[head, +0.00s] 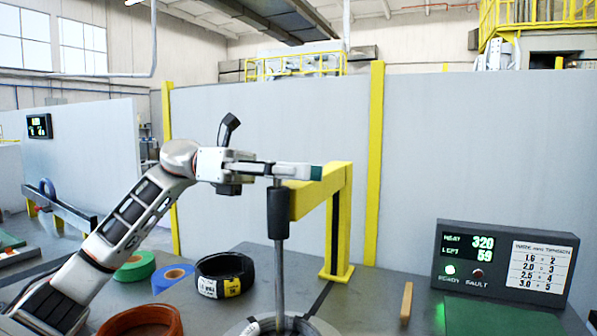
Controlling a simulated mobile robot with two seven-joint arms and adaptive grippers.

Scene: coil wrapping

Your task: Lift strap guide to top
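A vertical grey rod (280,280) with a black cylindrical sleeve (278,212) at its upper end stands at the middle; this looks like the strap guide. My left gripper (312,172) reaches in from the left, level, at the sleeve's top. Its fingers extend past the sleeve to the right, with a green tip in front of the yellow arm. I see the fingers from the side, so whether they grip the sleeve is unclear. The rod's foot is at a ring-shaped coil (322,328), cut off by the bottom edge. My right gripper is out of view.
A yellow post with a horizontal arm (340,225) stands right behind the sleeve. A black coil (225,274), a blue roll (173,278), a green roll (135,266) and a brown ring (143,321) lie left. A display box (503,262) reading 320 and 59 stands right.

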